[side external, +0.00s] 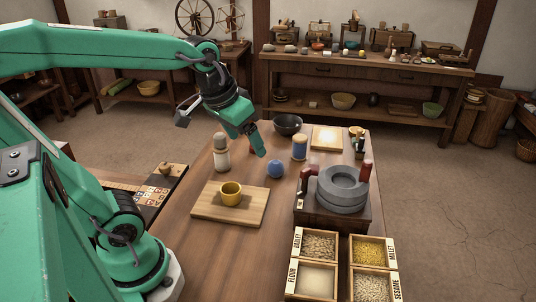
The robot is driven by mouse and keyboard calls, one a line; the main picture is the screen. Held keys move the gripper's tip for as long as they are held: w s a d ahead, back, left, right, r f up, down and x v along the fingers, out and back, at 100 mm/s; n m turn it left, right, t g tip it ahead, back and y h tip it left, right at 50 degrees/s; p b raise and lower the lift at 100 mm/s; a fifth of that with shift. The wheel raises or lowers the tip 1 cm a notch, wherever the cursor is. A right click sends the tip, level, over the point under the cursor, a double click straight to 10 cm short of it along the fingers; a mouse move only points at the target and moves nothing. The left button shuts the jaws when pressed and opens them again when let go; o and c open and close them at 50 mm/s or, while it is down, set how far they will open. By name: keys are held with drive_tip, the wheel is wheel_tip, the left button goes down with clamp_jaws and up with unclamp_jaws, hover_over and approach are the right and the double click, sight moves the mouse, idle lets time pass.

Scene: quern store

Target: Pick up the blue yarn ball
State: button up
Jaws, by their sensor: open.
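The blue yarn ball (276,168) sits on the wooden table (185,247), near its middle. My gripper (225,137) is above the table, up and to the left of the ball in the picture. Its jaws are spread apart, with one finger pointing down close to the ball and the other out to the left. I see nothing held between them. The ball looks apart from the fingers, though the exact gap is hard to judge.
A pale bottle (221,153) stands left of the ball, a blue jar (299,147) right and behind. A stone quern (342,187) and grain boxes (316,279) occupy the right. A dark bowl (288,124) stands behind.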

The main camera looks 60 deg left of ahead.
drive_tip(key=w+a+f+n+g, duration=0.1)
drive_tip(key=w+a+f, duration=0.15)
drive_tip(key=w, duration=0.35)
drive_tip(key=w+a+f+n+g, duration=0.1)
drive_tip(key=w+a+f+n, duration=0.1)
drive_tip(key=w+a, duration=0.25)
drive_tip(key=n+g, duration=0.2)
drive_tip(key=n, duration=0.1)
hover_over(276, 162)
wheel_tip(276, 162, down, 12)
drive_tip(key=shift+s+d+r, duration=0.15)
drive_tip(key=shift+r, duration=0.1)
drive_tip(key=shift+w+a+f, duration=0.2)
drive_tip(key=shift+a+f, duration=0.1)
drive_tip(key=shift+f, duration=4.1)
drive_tip(key=c, duration=1)
